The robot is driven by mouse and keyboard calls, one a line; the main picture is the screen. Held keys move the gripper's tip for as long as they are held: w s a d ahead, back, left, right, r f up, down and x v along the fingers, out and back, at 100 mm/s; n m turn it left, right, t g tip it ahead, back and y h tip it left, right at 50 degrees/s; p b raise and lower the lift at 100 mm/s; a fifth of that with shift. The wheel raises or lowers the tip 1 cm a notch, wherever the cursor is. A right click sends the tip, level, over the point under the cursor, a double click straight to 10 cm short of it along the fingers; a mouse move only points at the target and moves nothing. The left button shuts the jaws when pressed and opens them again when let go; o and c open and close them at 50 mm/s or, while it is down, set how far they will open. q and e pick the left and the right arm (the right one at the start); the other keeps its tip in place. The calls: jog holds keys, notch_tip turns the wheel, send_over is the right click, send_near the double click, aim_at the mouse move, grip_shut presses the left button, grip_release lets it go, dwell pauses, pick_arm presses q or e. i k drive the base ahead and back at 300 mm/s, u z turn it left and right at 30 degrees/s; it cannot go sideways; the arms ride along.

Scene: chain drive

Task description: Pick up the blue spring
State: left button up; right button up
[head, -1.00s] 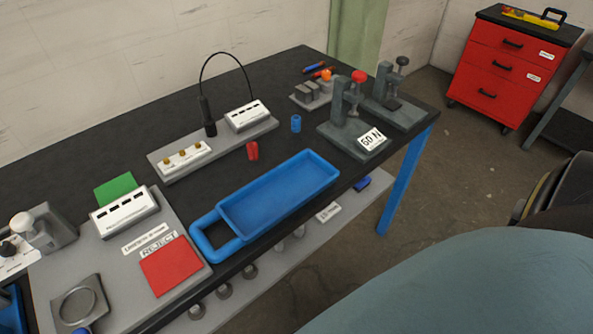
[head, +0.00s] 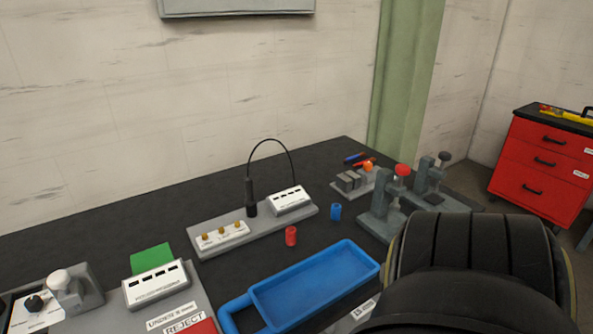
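The blue spring (head: 335,212) is a small blue cylinder standing on the dark table, behind the right part of the blue tray (head: 262,312). A red spring (head: 291,236) stands to its left and a little nearer. No gripper fingers show in the head view. A large dark rounded part of my own arm fills the lower right and hides the table's front right area. Nothing is touching the blue spring.
A grey base with a probe and white display (head: 290,200) stands behind the springs. Grey press stands (head: 380,217) are to the right. Grey blocks (head: 350,181) lie at the back. The table between the blue spring and the tray is clear.

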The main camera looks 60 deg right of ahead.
aim_at(336, 210)
jog(key=u, duration=0.05)
jog(key=i, duration=0.2)
jog(key=z, duration=2.45)
